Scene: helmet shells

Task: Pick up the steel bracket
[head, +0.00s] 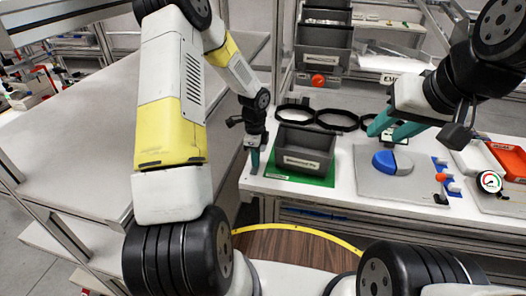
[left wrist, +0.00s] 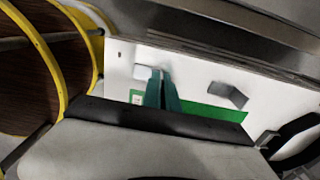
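A grey bent piece that looks like the steel bracket (left wrist: 228,95) lies on the white bench beside the green mat (left wrist: 215,112) in the left wrist view. I cannot make it out in the head view. My left gripper (head: 255,160) points down at the bench's left end, beside the grey bin (head: 304,149). In the left wrist view its teal fingers (left wrist: 161,76) are close together, left of the bent piece and apart from it. A small pale piece (left wrist: 142,72) shows by the fingertips; whether they hold it is unclear. My right gripper (head: 390,132) is open and empty above the bench.
Black rings (head: 337,119) lie behind the bin. A grey board (head: 400,185) with a blue round part (head: 393,162) lies to the right, near a red bin (head: 511,160) and a gauge (head: 490,182). A rail and shelves stand behind. An empty grey shelf (head: 70,140) is at left.

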